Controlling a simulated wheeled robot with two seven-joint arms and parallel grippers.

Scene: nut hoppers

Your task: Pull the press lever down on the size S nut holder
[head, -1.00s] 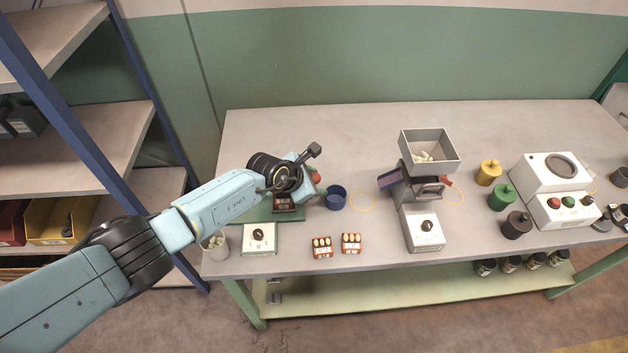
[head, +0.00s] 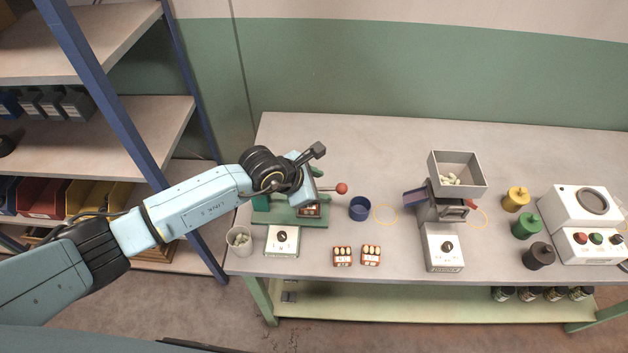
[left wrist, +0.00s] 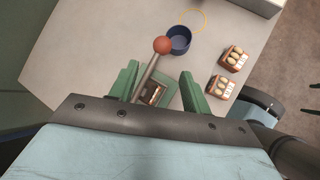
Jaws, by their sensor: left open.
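A green press (head: 310,222) stands at the left end of the table, partly hidden by my left arm. Its lever ends in a red ball (head: 342,188) that sticks out to the right, and the rod shows behind the ball. In the left wrist view the red ball (left wrist: 162,45) and rod lie ahead of the wrist, slanting across the press. My left gripper (head: 300,190) is open above the press, with nothing visibly held. Its fingertips are hard to make out in the head view. I cannot read a size mark. My right gripper is not in view.
A white knob box (head: 283,240) and a pale cup (head: 239,240) stand near the front left. A blue cup (head: 360,208) and two small nut boxes (head: 342,256) lie right of the press. A grey hopper (head: 457,175) stands farther right. The table behind is clear.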

